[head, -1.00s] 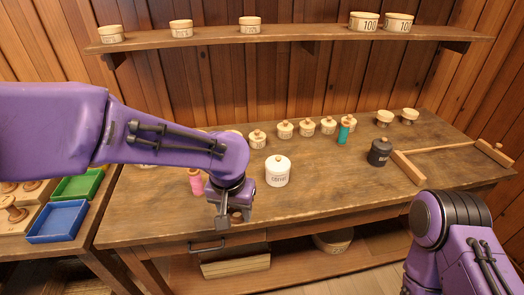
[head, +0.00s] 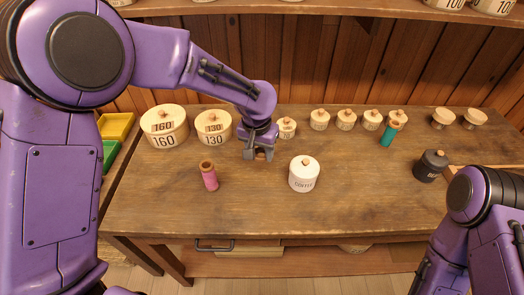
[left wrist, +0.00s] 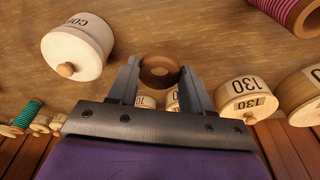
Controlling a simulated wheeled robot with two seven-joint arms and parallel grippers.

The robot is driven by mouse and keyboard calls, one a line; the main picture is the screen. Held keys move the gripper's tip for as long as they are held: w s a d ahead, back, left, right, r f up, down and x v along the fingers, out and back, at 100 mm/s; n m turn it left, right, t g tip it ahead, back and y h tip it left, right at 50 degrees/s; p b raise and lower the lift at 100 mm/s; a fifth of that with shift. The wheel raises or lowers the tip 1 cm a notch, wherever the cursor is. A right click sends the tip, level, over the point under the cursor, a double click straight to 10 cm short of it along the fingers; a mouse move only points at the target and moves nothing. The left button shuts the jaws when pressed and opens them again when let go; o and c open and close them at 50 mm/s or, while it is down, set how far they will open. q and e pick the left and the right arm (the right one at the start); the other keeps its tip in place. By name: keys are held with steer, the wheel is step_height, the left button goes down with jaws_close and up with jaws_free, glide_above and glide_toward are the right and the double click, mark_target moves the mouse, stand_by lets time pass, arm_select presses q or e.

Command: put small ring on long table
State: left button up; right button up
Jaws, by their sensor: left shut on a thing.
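A small brown wooden ring (left wrist: 160,72) is between the fingertips of my left gripper (left wrist: 160,80) in the left wrist view, and the gripper is shut on it. In the head view my left gripper (head: 259,155) points down over the long table (head: 262,213), between the pink spool and the white coffee jar. The ring is mostly hidden by the fingers there. I cannot tell whether it touches the tabletop. My right arm shows at the lower right of the head view, but its gripper is out of view.
A pink spool (head: 209,175) stands left of the gripper, the coffee jar (head: 304,174) right. Canisters marked 160 (head: 164,127) and 130 (head: 213,127), small jars and a teal spool (head: 389,134) line the back. A black jar (head: 432,166) is at right. The table's front middle is clear.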

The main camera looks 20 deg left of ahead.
arm_select(q)
steer(key=p, duration=0.1)
glide_above(257, 163)
step_height(257, 163, down, 7)
steer(key=shift+w+r, duration=0.1)
steer(key=shift+r, duration=0.05)
steer(key=f, duration=0.3)
steer(key=shift+s+p, duration=0.2)
steer(key=shift+p, duration=0.15)
steer(key=shift+w+f, duration=0.25)
arm_select(e)
steer(key=shift+w+r, duration=0.2)
steer(key=shift+r, duration=0.3)
steer(key=shift+w+r, duration=0.2)
steer(key=shift+r, duration=0.3)
arm_select(q)
steer(key=shift+s+f, duration=0.1)
steer(key=o, duration=1)
arm_select(e)
steer(key=shift+s, duration=0.1)
arm_select(q)
steer(key=shift+r, duration=0.25)
step_height(257, 163, up, 12)
steer(key=s+b, duration=0.1)
steer(key=shift+s+b, duration=0.4)
arm_select(e)
steer(key=shift+f, duration=0.85)
